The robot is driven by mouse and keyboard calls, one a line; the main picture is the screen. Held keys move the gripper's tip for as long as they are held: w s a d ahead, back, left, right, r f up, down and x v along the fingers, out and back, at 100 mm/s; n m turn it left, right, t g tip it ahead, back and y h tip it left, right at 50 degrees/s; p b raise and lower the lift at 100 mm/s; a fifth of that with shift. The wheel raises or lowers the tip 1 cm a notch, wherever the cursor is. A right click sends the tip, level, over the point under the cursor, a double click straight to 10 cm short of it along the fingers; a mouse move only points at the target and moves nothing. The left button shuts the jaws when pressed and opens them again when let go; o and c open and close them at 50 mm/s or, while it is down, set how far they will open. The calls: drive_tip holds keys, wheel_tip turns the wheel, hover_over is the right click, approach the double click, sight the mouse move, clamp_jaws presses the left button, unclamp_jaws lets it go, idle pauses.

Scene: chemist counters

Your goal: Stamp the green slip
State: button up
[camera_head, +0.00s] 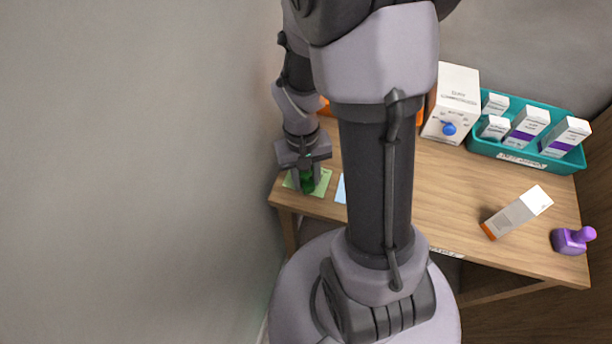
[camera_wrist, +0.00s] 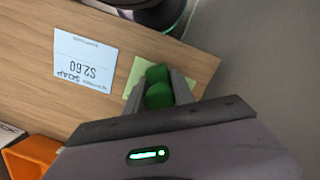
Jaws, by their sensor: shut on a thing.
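My gripper (camera_head: 307,184) is at the left end of the wooden counter, pointing down, shut on a green stamp (camera_wrist: 158,95). The green stamp also shows between the fingers in the head view (camera_head: 308,183). The green slip (camera_head: 322,184) lies flat on the counter under the gripper and stamp, partly covered by them. In the wrist view the green slip (camera_wrist: 134,76) shows beside and behind the stamp. I cannot tell whether the stamp's base touches the slip.
A pale blue slip (camera_wrist: 84,60) reading SOAP $2.60 lies beside the green one. A white box (camera_head: 518,212) lies nearby. A teal tray (camera_head: 525,157) of boxes and a white carton (camera_head: 452,103) stand at the back.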

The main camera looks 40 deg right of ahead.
wheel_tip(320, 180, up, 7)
drive_tip(key=p, duration=0.6)
drive_tip(key=shift+r, duration=0.1)
idle(0.6)
